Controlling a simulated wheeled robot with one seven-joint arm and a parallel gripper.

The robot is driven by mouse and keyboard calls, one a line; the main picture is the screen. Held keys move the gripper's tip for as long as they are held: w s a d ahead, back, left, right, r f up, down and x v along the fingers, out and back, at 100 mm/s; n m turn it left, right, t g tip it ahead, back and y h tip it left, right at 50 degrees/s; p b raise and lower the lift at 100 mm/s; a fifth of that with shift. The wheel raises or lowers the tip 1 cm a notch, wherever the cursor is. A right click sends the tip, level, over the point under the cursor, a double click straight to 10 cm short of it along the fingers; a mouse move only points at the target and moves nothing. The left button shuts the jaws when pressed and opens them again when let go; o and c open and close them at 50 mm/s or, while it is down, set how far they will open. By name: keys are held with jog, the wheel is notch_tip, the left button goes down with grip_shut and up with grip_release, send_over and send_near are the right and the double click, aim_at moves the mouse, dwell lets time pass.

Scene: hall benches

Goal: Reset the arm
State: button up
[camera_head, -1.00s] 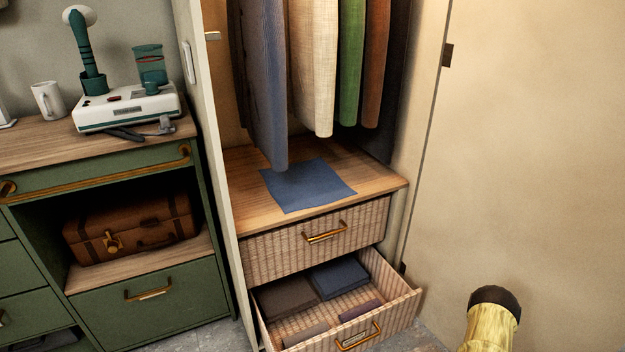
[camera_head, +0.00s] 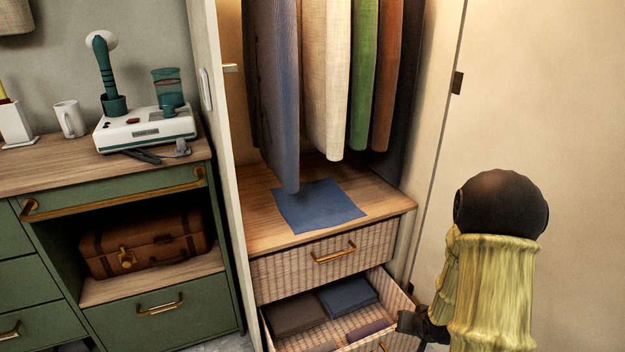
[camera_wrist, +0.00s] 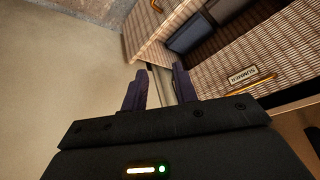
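My arm, with a yellow-green sleeve and a dark joint, rises at the right of the head view, in front of the pale wardrobe door. My gripper shows in the wrist view (camera_wrist: 158,90), its two dark fingers apart with nothing between them. Beyond the fingers is the side of the open lower wicker drawer (camera_head: 345,340), which also shows in the wrist view (camera_wrist: 215,75). In the head view, a dark part of my arm overlaps the drawer's right front corner; I cannot tell whether it touches.
The drawer holds folded dark cloths (camera_head: 348,292). A blue cloth (camera_head: 318,206) lies on the wardrobe shelf (camera_head: 262,222) below hanging garments (camera_head: 326,80). A green cabinet (camera_head: 165,325) stands left, with a brown suitcase (camera_head: 150,243), a white device (camera_head: 150,128) and a mug (camera_head: 70,119).

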jog(key=s+a+r+n+g+p, duration=0.1)
jog(key=s+a+r+g, duration=0.1)
jog(key=s+a+r, duration=0.45)
jog(key=s+a+r+n+g+p, duration=0.2)
jog(key=s+a+r, duration=0.1)
jog(key=s+r, duration=0.6)
notch_tip(320, 180, up, 38)
jog(key=w+p, duration=0.1)
jog(key=p, duration=3.6)
jog(key=shift+w+r, duration=0.25)
jog(key=shift+w, duration=0.15)
